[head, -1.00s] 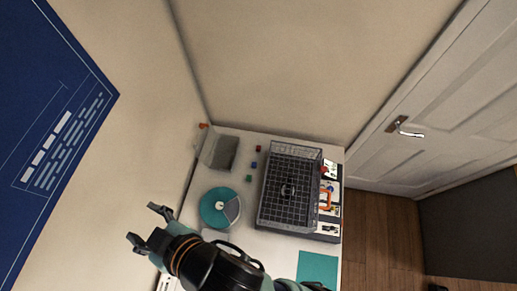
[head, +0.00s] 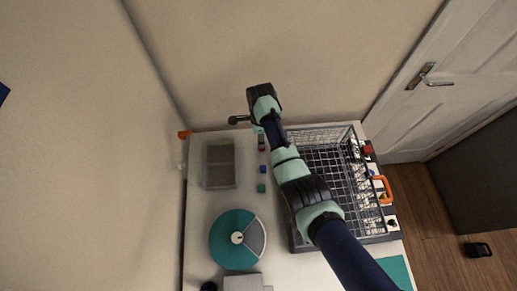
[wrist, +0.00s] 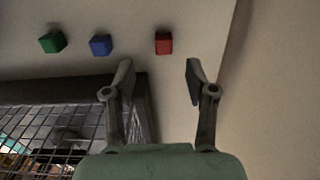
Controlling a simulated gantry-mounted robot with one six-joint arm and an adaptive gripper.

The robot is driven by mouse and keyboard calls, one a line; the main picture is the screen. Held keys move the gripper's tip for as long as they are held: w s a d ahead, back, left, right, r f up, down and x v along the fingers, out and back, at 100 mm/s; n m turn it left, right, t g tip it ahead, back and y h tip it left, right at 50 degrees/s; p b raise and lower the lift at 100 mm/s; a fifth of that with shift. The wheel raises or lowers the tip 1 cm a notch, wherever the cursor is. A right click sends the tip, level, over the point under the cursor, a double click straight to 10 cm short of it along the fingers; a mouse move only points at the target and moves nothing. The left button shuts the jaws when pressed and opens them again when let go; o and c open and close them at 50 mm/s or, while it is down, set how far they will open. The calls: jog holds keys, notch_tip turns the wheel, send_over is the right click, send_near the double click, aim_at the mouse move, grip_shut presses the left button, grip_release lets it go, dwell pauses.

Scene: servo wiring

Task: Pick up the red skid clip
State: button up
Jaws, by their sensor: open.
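The red skid clip (wrist: 164,43) is a small red block on the white table. In the wrist view it lies just beyond the gap between my fingertips, and in the head view the red clip (head: 262,148) shows just below my gripper. My gripper (wrist: 160,75) is open and empty, with its two fingers apart on either side of the clip's line. In the head view, my arm partly hides the fingers.
A blue block (wrist: 101,45) and a green block (wrist: 53,41) lie in a row with the red one. A wire basket (head: 350,195) stands close beside the row. A wall rises behind.

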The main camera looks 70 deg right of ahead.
jog(key=shift+s+f, duration=0.1)
jog(key=shift+s, duration=0.1)
jog(key=shift+f, duration=0.2)
notch_tip(320, 180, down, 2)
jog(key=shift+s+f+b, duration=0.1)
jog(key=shift+f+b, duration=0.05)
jog(key=shift+b, duration=0.15)
jog(key=f+b, duration=0.2)
jog(key=f, duration=0.1)
jog(key=f+b, duration=0.1)
jog(key=f, duration=0.1)
jog(key=shift+d+f, duration=0.1)
jog(key=shift+d, duration=0.3)
jog(key=c, duration=0.9)
